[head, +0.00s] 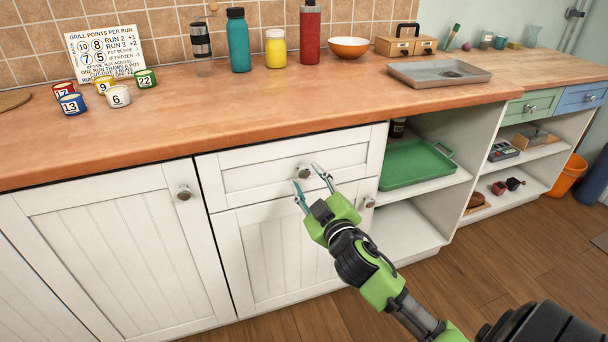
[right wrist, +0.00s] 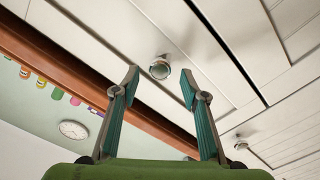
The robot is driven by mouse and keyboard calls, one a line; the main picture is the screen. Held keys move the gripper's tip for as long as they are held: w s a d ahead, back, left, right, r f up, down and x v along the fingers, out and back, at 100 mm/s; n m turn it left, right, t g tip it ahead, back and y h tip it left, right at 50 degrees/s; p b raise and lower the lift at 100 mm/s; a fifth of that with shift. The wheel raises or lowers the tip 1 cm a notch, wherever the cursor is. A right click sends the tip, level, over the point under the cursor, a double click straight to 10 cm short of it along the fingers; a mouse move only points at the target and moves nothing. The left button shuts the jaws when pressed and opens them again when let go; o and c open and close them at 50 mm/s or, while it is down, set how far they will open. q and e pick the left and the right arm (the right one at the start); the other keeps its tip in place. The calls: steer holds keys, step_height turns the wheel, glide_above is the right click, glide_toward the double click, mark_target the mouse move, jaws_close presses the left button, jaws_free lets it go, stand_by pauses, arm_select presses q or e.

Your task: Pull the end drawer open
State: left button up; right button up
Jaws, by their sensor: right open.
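A white drawer (head: 250,172) with a round metal knob (head: 304,172) sits under the wooden counter, above a white cupboard door. Its front looks flush, so it appears shut. My right gripper (head: 309,178) is open in front of this drawer, one finger on either side of the knob in the picture. In the right wrist view the knob (right wrist: 160,70) shows between and just beyond the spread fingertips (right wrist: 160,84). I see no contact with the knob. A green drawer (head: 531,107) and a blue drawer (head: 583,97) at the far right also look shut. My left gripper is out of view.
Open shelves with a green tray (head: 413,163) lie right of the white drawer. A cupboard door knob (head: 184,193) is to the left and another knob (head: 368,202) below right. The counter (head: 200,108) above holds cups, bottles and a grey tray (head: 438,72). Wooden floor lies in front.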

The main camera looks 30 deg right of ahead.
mark_target(304, 174)
steer(key=x, duration=0.3)
steer(key=shift+w, duration=0.15)
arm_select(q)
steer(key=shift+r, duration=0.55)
arm_select(e)
jaws_close()
